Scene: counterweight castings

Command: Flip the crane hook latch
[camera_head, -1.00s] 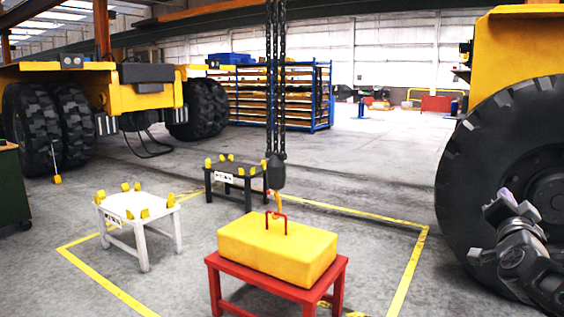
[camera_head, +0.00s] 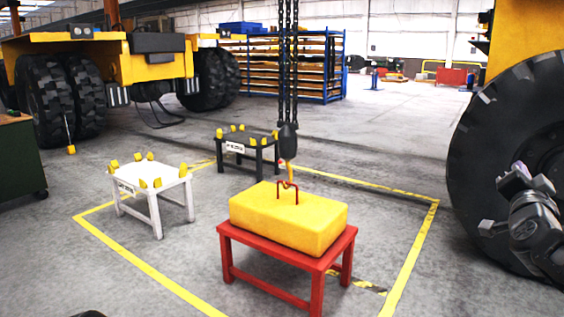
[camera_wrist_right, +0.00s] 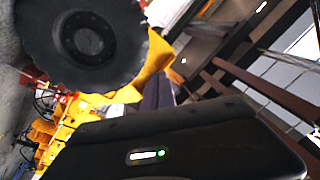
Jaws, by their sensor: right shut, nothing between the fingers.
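The crane hook (camera_head: 289,175) hangs under a dark hook block (camera_head: 288,140) on black chains (camera_head: 288,60). It is orange, with a small red part near its top; the latch is too small to make out clearly. The hook's lower end meets the red lifting handle (camera_head: 288,190) of a yellow casting (camera_head: 290,220); I cannot tell whether it is engaged. The casting lies on a red stand (camera_head: 318,265). My right gripper (camera_head: 508,195) is shut and empty at the right edge, before the big tyre, well apart from the hook.
A white stand (camera_head: 152,185) and a black stand (camera_head: 247,150), both with yellow corner blocks, stand empty behind the casting. Yellow floor lines (camera_head: 410,260) surround the stands. A large tyre (camera_head: 520,150) is at the right. The floor in front of the red stand is clear.

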